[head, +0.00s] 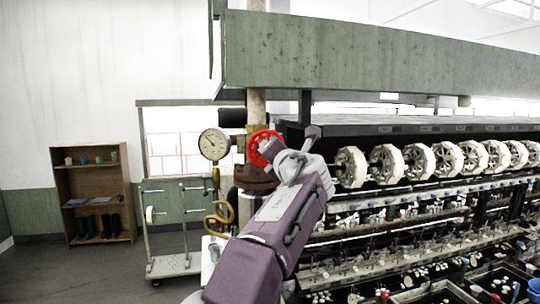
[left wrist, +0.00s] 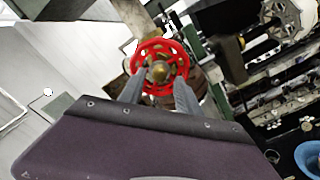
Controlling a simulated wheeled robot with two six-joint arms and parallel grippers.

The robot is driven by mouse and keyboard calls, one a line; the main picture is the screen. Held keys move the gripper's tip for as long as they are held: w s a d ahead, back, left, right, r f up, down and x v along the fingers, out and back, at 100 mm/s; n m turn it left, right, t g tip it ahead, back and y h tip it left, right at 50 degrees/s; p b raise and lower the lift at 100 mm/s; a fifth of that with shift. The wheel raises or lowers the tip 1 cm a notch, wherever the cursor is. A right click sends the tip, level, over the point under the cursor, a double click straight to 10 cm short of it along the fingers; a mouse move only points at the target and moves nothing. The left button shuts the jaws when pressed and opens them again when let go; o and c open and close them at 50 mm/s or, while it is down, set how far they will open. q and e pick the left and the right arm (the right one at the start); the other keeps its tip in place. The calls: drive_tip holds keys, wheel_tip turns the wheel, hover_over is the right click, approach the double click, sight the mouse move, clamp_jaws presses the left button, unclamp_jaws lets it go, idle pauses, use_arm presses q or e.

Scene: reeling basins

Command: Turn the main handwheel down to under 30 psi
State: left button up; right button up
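The red handwheel (head: 262,147) sits on the pipe beside the machine's near end, left of centre in the head view. It shows in the left wrist view with a brass hub (left wrist: 160,72). My left gripper (head: 273,152) is at the wheel and covers its right part in the head view. In the left wrist view its two fingers (left wrist: 159,82) stand apart, one on each side of the hub, overlapping the lower rim; contact is unclear. A round pressure gauge (head: 214,144) with a white dial hangs left of the wheel; its reading is too small to tell. My right gripper is out of view.
A brass curled pipe (head: 218,208) hangs under the gauge. The reeling machine (head: 430,170) with several white reels fills the right side. A green beam (head: 380,55) runs overhead. A wheeled rack (head: 170,265) and a wooden shelf (head: 128,190) stand left, with bare floor in front.

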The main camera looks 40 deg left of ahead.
use_arm(q)
drive_tip(key=n, duration=0.3)
drive_tip(key=w+a+n, duration=0.1)
drive_tip(key=n, duration=0.2)
drive_tip(key=a+n, duration=0.1)
drive_tip(key=n, duration=0.2)
drive_tip(key=shift+w+a, duration=0.1)
drive_tip(key=shift+w, duration=0.25)
clamp_jaws()
drive_tip(key=m+p, duration=0.1)
drive_tip(key=m, duration=0.8)
drive_tip(key=shift+m, duration=0.3)
unclamp_jaws()
drive_tip(key=shift+r, duration=0.1)
drive_tip(key=shift+s, duration=0.15)
